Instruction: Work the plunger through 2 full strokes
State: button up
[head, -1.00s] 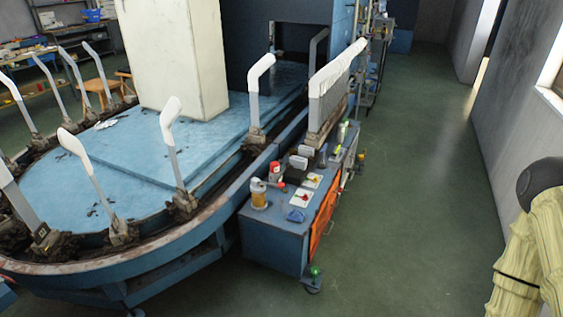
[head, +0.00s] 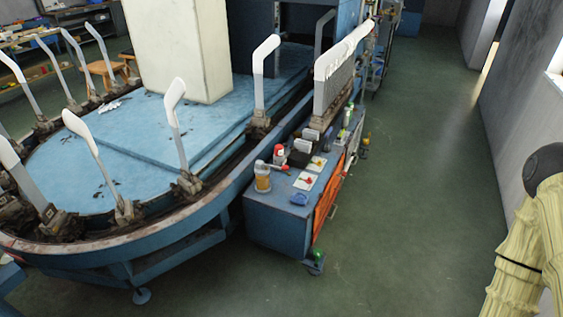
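A small amber container with a grey top (head: 262,178) stands at the near left corner of the top of a blue cabinet (head: 275,222). It may be the part with the plunger, but it is too small to tell, and I cannot make out the plunger's position. Beside it are a red and white can (head: 279,153), white sheets with red items (head: 305,181) and a blue object (head: 299,199). My arm, in a pale yellow cover, shows at the right edge. My gripper is not in view, and nothing is seen touching these objects.
A blue oval machine (head: 215,212) with upright white-tipped sock boards (head: 82,130) fills the left, close beside the cabinet. More boards (head: 335,75) stand in a row behind. A green castor (head: 317,257) sits at the cabinet's near corner. The green floor (head: 420,200) to the right is clear.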

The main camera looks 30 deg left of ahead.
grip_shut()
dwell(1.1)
